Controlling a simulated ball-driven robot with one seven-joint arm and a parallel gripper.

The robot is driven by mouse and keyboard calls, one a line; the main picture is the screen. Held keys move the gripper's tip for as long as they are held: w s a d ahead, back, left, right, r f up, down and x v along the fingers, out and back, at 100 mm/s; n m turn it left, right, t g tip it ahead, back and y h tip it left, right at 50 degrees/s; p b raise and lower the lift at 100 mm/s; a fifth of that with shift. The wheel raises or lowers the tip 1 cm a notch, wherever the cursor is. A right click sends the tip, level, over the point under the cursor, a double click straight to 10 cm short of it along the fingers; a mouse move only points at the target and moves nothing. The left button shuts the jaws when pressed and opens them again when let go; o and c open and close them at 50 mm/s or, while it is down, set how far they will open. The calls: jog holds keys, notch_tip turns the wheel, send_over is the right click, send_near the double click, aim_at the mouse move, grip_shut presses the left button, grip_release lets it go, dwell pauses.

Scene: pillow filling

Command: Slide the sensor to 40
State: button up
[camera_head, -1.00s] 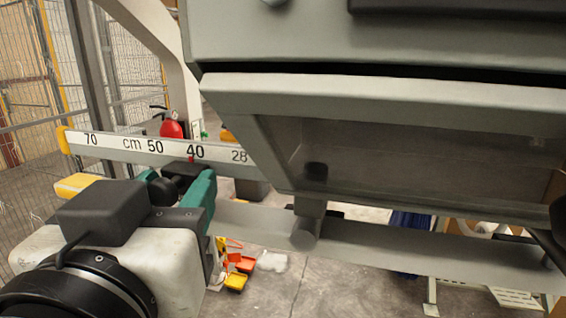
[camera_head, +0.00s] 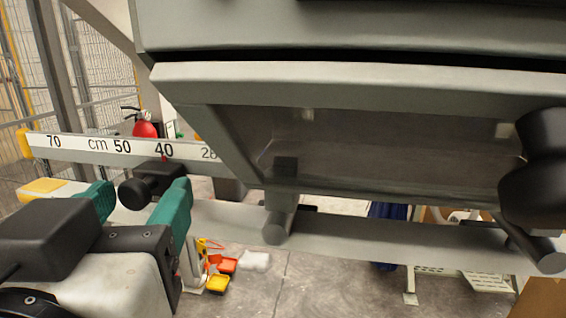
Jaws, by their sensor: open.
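The ruler rail (camera_head: 80,147) is on the left, with a white scale marked 70, cm, 50, 40 and 28. The sensor (camera_head: 160,180) is a black slider with a round knob, on the rail just below the 40. A small red mark shows at the 40, above the sensor. My gripper (camera_head: 140,202) is open, its two teal fingers apart on the left and right of the knob. Whether either finger touches the knob cannot be told. The right finger covers part of the sensor's lower side.
A large grey machine housing (camera_head: 350,82) with a clear panel fills the upper right. A grey bar (camera_head: 360,237) runs below it. A black knob (camera_head: 540,170) is at the right edge. A red fire extinguisher (camera_head: 145,129) and coloured bins (camera_head: 218,283) are behind.

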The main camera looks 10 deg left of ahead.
jog(key=b+v, duration=0.1)
jog(key=v, duration=0.6)
dwell(0.3)
jog(key=shift+s, duration=0.1)
